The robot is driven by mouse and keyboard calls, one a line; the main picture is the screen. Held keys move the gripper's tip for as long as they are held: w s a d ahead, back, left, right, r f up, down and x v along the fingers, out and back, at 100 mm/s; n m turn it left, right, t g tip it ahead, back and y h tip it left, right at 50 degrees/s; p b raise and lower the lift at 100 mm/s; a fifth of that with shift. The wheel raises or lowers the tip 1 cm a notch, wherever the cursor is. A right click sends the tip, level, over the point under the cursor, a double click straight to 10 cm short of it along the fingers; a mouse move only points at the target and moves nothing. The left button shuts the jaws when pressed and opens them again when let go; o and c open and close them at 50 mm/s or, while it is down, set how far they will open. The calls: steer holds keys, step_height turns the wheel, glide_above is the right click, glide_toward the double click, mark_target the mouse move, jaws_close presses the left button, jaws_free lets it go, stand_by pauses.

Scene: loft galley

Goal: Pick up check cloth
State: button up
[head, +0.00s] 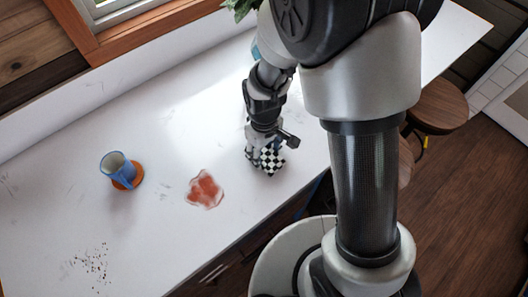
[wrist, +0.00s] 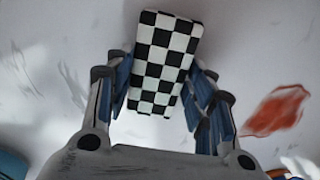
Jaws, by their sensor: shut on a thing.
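The check cloth (head: 271,160) is a folded black-and-white checkered pad at the white counter, right of the red stain in the head view. It fills the upper middle of the wrist view (wrist: 161,58). My gripper (head: 255,157) is shut on the cloth. In the wrist view my gripper (wrist: 160,92) has its blue-padded fingers on both sides of it. I cannot tell whether the cloth still touches the counter.
A red stain (head: 205,190) lies on the white counter (head: 150,220). Dark crumbs (head: 93,265) lie front left. A round wooden stool (head: 437,106) stands beyond the counter at right. A window is at upper left.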

mark_target(264, 153)
step_height(264, 153, up, 20)
steer(key=p, duration=0.3)
steer(key=o, duration=0.5)
steer(key=shift+c, duration=0.2)
steer(key=c, duration=0.4)
